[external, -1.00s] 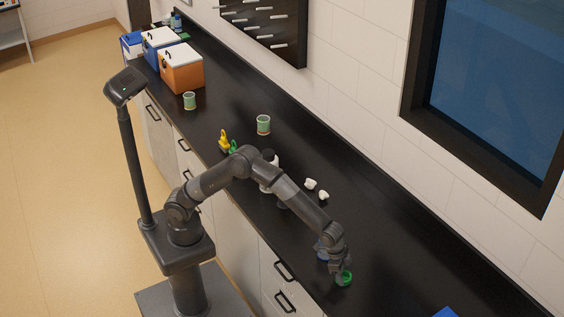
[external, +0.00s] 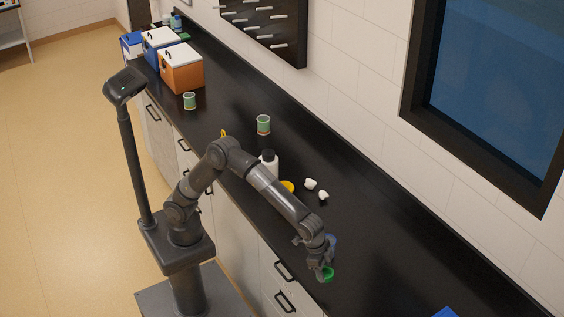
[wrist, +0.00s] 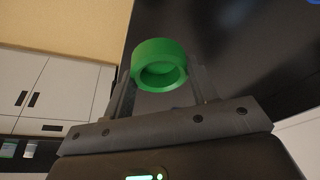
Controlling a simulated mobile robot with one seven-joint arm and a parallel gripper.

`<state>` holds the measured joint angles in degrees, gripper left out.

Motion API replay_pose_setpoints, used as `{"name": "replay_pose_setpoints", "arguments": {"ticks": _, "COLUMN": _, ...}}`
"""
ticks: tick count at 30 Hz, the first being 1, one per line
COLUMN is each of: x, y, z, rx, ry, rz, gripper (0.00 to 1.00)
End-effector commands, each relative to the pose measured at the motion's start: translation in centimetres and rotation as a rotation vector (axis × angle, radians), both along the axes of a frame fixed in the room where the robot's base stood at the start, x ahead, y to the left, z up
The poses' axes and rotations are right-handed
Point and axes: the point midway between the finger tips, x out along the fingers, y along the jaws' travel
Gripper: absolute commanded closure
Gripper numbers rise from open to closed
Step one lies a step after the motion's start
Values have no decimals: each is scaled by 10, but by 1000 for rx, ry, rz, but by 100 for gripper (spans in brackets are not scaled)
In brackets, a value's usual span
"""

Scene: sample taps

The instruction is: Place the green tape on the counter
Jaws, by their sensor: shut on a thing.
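The green tape (external: 328,276) is a short ring in my gripper (external: 322,268), near the front edge of the black counter (external: 410,270). In the wrist view the tape (wrist: 153,50) sits between the fingertips of my gripper (wrist: 160,80), its hole facing the camera. The gripper is shut on it. I cannot tell whether the tape touches the counter or hangs just above it.
A blue thing (external: 332,241) stands right behind my gripper, partly hidden. A yellow round thing (external: 288,187), a white bottle with black cap (external: 269,165) and two small white pieces (external: 310,184) stand farther back. The counter to the right is mostly clear.

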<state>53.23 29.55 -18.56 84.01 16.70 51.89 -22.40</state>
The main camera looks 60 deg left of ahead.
Motion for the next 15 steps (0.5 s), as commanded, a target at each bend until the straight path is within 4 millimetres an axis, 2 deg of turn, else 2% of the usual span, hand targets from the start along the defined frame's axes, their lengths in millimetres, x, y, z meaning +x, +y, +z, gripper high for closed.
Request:
{"name": "replay_pose_setpoints", "arguments": {"ticks": 3, "x": -11, "y": -1, "z": 6, "rx": 0, "ry": 0, "rz": -2, "gripper": 69}}
{"name": "replay_pose_setpoints", "arguments": {"ticks": 9, "x": -15, "y": -1, "z": 9, "rx": 1, "ry": 0, "rz": 0, "gripper": 69}}
{"name": "replay_pose_setpoints", "arguments": {"ticks": 13, "x": -9, "y": 2, "z": 9, "rx": 1, "ry": 0, "rz": 8, "gripper": 69}}
{"name": "replay_pose_setpoints", "arguments": {"ticks": 15, "x": 4, "y": 8, "z": 9, "rx": 2, "ry": 1, "rz": 22, "gripper": 69}}
